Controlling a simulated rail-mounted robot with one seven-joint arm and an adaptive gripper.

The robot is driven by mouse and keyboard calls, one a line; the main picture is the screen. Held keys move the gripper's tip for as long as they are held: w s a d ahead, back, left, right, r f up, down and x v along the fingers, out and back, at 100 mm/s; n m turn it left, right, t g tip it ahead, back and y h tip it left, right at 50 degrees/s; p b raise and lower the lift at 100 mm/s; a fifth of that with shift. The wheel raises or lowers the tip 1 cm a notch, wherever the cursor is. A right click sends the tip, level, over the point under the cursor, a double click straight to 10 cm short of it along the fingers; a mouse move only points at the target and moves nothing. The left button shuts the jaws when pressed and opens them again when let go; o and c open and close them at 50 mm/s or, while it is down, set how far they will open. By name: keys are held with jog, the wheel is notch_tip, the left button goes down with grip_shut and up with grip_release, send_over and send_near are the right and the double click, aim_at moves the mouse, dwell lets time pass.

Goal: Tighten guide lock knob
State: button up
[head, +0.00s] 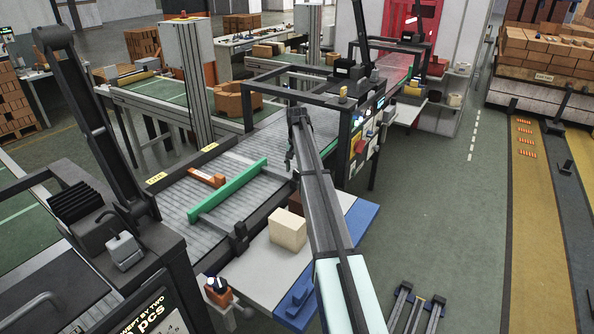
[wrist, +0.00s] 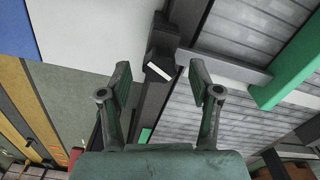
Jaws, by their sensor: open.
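The green guide rail (head: 228,190) lies along the roller conveyor (head: 185,200); part of it shows in the wrist view (wrist: 290,68). A dark clamp post (head: 239,238) stands at the conveyor's near side, by the rail. In the wrist view, a black block-like knob with a white bar (wrist: 160,57) sits on a dark bar, beyond my fingertips and roughly between them. My gripper (wrist: 160,80) is open and empty, apart from the knob. In the head view, my gripper (head: 290,160) hangs above the conveyor side, right of the rail; the knob is hard to make out there.
An orange piece (head: 207,178) lies on the conveyor behind the rail. A dark frame (head: 290,78) spans the conveyor.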

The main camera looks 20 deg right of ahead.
aim_at(297, 171)
notch_tip(297, 171, up, 11)
dwell(0.4)
